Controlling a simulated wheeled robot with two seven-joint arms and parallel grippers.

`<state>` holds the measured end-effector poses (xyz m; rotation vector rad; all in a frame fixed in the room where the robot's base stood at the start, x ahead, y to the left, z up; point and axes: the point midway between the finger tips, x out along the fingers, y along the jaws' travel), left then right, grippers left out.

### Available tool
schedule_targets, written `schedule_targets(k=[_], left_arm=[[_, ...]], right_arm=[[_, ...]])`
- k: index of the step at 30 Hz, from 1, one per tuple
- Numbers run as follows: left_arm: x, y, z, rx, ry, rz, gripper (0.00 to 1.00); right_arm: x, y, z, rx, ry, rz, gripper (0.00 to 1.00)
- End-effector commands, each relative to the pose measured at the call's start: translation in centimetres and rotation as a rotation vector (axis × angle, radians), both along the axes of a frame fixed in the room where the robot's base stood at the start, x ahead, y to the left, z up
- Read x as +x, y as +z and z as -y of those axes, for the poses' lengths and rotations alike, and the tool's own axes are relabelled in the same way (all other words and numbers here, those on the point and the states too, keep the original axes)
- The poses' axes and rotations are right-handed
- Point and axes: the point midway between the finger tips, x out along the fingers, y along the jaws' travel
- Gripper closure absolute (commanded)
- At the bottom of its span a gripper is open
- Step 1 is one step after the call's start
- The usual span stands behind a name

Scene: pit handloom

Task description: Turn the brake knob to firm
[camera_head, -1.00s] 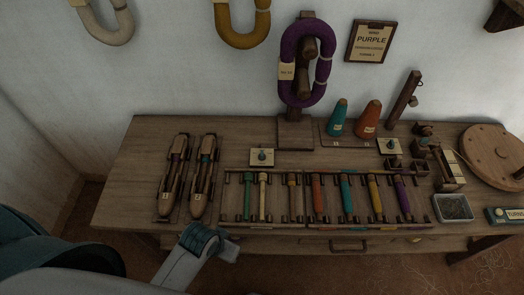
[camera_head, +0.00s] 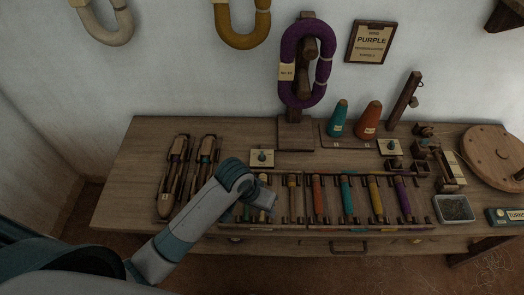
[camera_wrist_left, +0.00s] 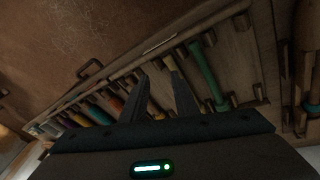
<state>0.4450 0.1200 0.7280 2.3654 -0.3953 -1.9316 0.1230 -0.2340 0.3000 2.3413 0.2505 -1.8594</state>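Two small dark knobs on cream plates stand on the wooden bench (camera_head: 130,190) in the head view: one left knob (camera_head: 262,155) behind the rack's left end, and one right knob (camera_head: 391,146) near the small wooden parts. I cannot tell which is the brake knob, nor read its setting. My left gripper (camera_head: 264,199) is over the left end of the bobbin rack, in front of the left knob and apart from it. In the left wrist view its two fingers (camera_wrist_left: 157,80) are spread with nothing between them. No knob shows there. My right gripper is not in view.
A rack of coloured bobbins (camera_head: 347,196) lies along the bench's front. Orange and teal cones (camera_head: 368,120) and a purple hank (camera_head: 300,60) on a stand are at the back.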

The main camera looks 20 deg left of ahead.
Motion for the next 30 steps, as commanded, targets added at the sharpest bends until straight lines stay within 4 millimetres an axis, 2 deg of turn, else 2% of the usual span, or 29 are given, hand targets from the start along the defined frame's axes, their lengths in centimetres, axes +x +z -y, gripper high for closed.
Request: schedule_targets(k=[1, 8, 14, 18, 24, 30], left_arm=[[2.0, 0.6, 0.1, 0.008, 0.003, -0.01, 0.73], [8.8, 3.1, -0.1, 0.044, 0.064, -0.091, 0.73], [14.6, 6.7, -2.2, 0.105, 0.168, -0.154, 0.73], [18.1, 9.9, -4.2, 0.147, 0.261, -0.188, 0.73], [21.2, 13.5, -6.6, 0.186, 0.373, -0.219, 0.73], [22.2, 14.9, -7.6, 0.199, 0.417, -0.232, 0.73]], right_arm=[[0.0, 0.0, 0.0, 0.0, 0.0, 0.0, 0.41], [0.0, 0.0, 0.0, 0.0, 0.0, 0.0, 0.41], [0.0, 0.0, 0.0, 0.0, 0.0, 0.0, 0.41], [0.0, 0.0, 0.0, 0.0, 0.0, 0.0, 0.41], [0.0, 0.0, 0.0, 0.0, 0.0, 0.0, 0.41], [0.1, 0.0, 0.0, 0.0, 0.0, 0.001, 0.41]])
